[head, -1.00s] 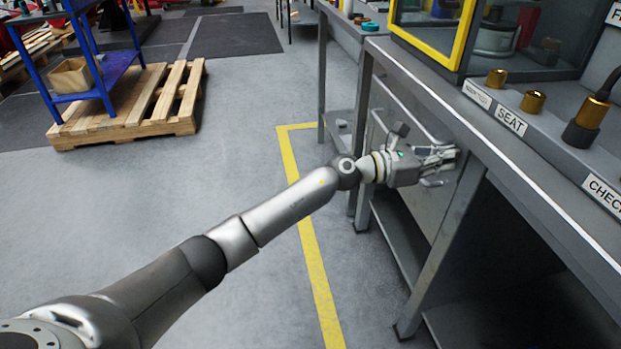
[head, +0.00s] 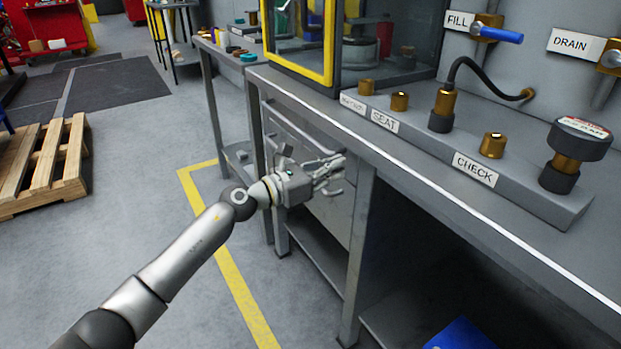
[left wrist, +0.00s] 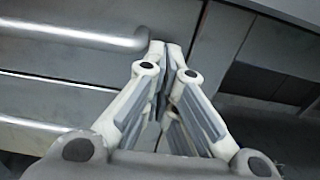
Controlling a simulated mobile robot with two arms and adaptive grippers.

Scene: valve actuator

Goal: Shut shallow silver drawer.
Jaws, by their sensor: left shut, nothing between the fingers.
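The shallow silver drawer (head: 283,124) is the upper front under the left end of the grey bench, with a long bar handle (head: 303,135). I cannot tell how far it stands out; my gripper hides part of its right side. My left gripper (head: 338,174) is shut and empty, in front of the drawers near the handle's right end. In the left wrist view, the closed fingertips (left wrist: 165,46) are beside the end of the upper bar handle (left wrist: 80,36); contact is unclear. My right gripper is out of view.
The bench top (head: 420,175) carries a fitting block (head: 520,195) with brass parts and a yellow-framed cabinet (head: 328,45). A bench leg (head: 357,250) stands right of the drawers. A pallet (head: 42,165) lies at the left. The floor around the yellow line (head: 235,285) is clear.

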